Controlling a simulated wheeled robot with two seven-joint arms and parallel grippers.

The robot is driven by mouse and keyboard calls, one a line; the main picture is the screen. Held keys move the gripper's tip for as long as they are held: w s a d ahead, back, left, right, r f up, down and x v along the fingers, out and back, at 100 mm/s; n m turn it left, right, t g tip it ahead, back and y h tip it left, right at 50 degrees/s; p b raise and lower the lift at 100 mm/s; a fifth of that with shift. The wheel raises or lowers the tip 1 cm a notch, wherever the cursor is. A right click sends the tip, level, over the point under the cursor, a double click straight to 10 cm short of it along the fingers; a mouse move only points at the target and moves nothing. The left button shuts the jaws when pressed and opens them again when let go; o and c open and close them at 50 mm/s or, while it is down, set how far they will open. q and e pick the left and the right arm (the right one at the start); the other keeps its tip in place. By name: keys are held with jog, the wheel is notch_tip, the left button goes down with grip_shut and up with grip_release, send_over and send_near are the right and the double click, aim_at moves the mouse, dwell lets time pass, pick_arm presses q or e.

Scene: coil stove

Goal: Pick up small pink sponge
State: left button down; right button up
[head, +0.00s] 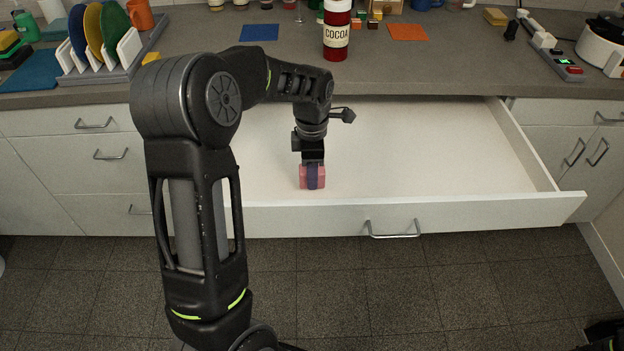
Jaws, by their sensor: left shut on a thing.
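The small pink sponge (302,180) is at the front of the open white drawer (430,165), left of the drawer's middle. My left gripper (312,180) points down over it and is shut on it. The purple-blue fingertip covers the middle of the sponge, and pink shows on both sides. I cannot tell whether the sponge touches the drawer floor or is slightly above it.
The drawer is otherwise empty where visible; its front panel has a metal handle (392,231). The grey counter (470,75) overhangs its back. On the counter are a cocoa bottle (336,30), a plate rack (110,55), blue and orange mats, and a power strip (552,48).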

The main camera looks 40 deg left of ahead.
pick_arm(q)
notch_tip(320, 180, up, 7)
dwell(0.7)
